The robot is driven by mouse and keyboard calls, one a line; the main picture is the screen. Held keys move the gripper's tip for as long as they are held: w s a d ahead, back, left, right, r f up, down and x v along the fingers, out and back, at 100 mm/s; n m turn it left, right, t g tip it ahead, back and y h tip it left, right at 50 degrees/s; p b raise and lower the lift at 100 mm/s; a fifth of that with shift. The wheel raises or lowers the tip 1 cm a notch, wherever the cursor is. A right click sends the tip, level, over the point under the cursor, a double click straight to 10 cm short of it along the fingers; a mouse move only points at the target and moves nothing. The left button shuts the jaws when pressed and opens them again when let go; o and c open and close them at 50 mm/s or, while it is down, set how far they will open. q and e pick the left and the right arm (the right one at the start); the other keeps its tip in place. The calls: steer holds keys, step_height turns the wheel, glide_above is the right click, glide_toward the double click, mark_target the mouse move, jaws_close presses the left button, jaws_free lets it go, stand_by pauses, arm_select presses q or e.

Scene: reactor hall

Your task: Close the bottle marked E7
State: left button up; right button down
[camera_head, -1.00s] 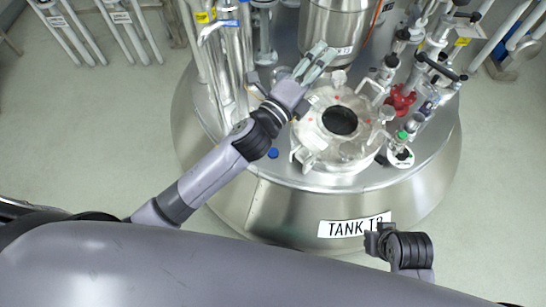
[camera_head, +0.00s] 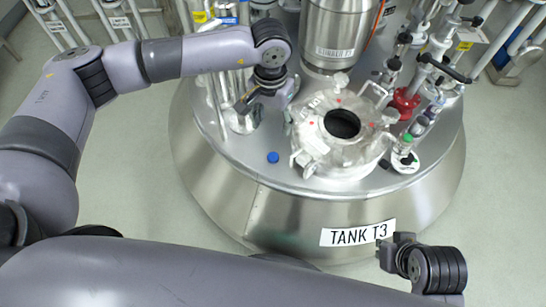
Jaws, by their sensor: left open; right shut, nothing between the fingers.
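A small blue cap (camera_head: 273,157) lies on the steel tank top (camera_head: 232,160), left of the round glass hatch. A slim bottle with a green top (camera_head: 406,142) stands at the right on a white round label. I cannot read E7 on anything, so I cannot tell which bottle carries that mark. My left gripper (camera_head: 262,102) is open and points down over the left part of the tank top, above and left of the blue cap. It hides part of what is beneath it. My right gripper (camera_head: 383,256) is shut and empty, low in front of the tank, beside the TANK T3 sign.
The clear hatch (camera_head: 336,165) with a dark round opening fills the middle of the tank top. A steel cylinder (camera_head: 340,35) stands behind it. Pipes and a red valve (camera_head: 404,102) crowd the right side, and vertical pipes (camera_head: 217,90) the left.

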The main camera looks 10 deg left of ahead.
arm_select(q)
steer(key=shift+w+a, duration=0.1)
steer(key=shift+a, duration=0.1)
steer(key=b, duration=0.1)
glide_toward(271, 159)
step_height(271, 159, down, 3)
steer(key=shift+d+r+b, duration=0.15)
steer(key=shift+r+b, duration=0.05)
steer(key=shift+b, duration=0.35)
steer(key=shift+f, duration=0.35)
arm_select(e)
steer(key=w+a+r+t+y, duration=0.1)
steer(key=w+a+t, duration=0.1)
steer(key=w, duration=0.5)
steer(key=shift+t, duration=0.9)
steer(key=shift+r, duration=0.1)
